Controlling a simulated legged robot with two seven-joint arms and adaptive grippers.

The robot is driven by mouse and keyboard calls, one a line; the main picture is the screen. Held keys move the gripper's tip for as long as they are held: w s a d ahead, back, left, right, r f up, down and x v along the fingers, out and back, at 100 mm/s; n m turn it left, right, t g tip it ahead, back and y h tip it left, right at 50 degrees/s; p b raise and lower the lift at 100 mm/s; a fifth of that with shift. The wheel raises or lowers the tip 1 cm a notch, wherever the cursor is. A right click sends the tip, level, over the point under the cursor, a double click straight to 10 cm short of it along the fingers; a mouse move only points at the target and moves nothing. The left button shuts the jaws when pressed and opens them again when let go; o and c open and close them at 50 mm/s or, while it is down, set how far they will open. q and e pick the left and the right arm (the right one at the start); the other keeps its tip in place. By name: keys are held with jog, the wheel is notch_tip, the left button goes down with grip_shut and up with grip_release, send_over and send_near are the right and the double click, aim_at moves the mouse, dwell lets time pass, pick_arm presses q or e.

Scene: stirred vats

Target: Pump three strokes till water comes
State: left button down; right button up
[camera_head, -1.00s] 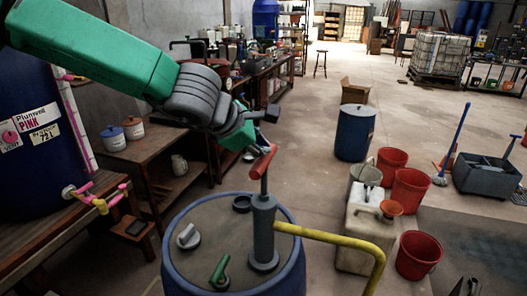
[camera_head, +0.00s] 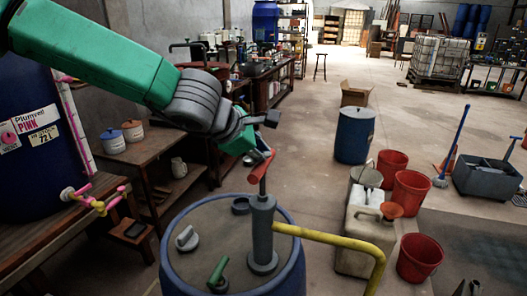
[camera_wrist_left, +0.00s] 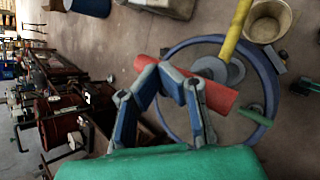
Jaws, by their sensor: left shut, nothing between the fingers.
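The hand pump (camera_head: 263,235) stands upright on the lid of a blue drum (camera_head: 190,265). Its red T-handle (camera_head: 262,166) is raised above the pump body on a short rod. A yellow spout pipe (camera_head: 335,239) runs right from the pump and bends down; I see no water at it. My left gripper (camera_head: 262,128) is just above the handle, shut and empty. In the left wrist view the red handle (camera_wrist_left: 215,95) lies beyond the shut fingers (camera_wrist_left: 172,80); I cannot tell whether they touch it. Small dark tips at the lower right edge may be my right gripper (camera_head: 466,288).
A white jerrycan (camera_head: 355,240) with a red-orange funnel (camera_head: 391,210) stands right of the drum, beside red buckets (camera_head: 418,256). A green-handled valve (camera_head: 218,272) and a grey cap (camera_head: 187,238) sit on the lid. A wooden bench (camera_head: 150,165) stands left.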

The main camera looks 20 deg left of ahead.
aim_at(262, 173)
pick_arm(q)
jog(key=shift+a+f+b, duration=0.1)
jog(key=shift+f+b, duration=2)
jog(key=shift+f, duration=0.7)
dwell(1.6)
jog(key=shift+r, duration=0.1)
jog(key=shift+r+p, duration=3.95)
jog(key=shift+p, duration=0.2)
notch_tip(262, 173, up, 6)
jog(key=p, duration=0.6)
